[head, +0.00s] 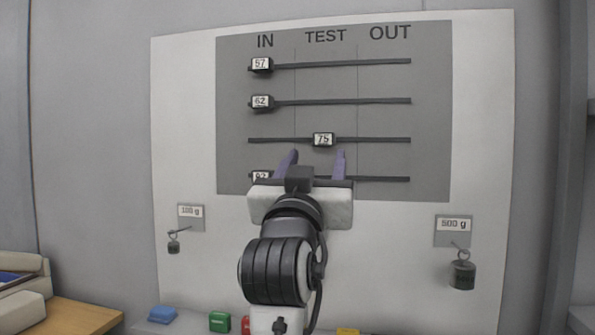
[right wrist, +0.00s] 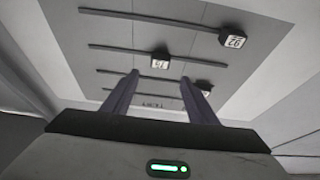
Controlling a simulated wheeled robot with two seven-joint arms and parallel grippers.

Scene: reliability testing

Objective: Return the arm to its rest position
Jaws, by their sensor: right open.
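My right gripper (head: 315,163) is raised in front of the wall board, its two purple fingers apart and empty. It also shows in the right wrist view (right wrist: 160,98), with the fingers spread and nothing between them. The slider marked 75 (head: 323,139) sits on the third rail in the TEST column, just above the fingertips in the head view, and also shows in the right wrist view (right wrist: 160,60). I cannot tell whether the fingers touch the board. My arm and gripper hide part of the lowest rail. My left gripper is not in view.
Sliders marked 57 (head: 261,65) and 62 (head: 261,101) sit in the IN column. A partly hidden slider (head: 260,176) is on the lowest rail. Weights hang at left (head: 173,246) and right (head: 462,273). Blue (head: 162,314) and green (head: 219,321) blocks lie below.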

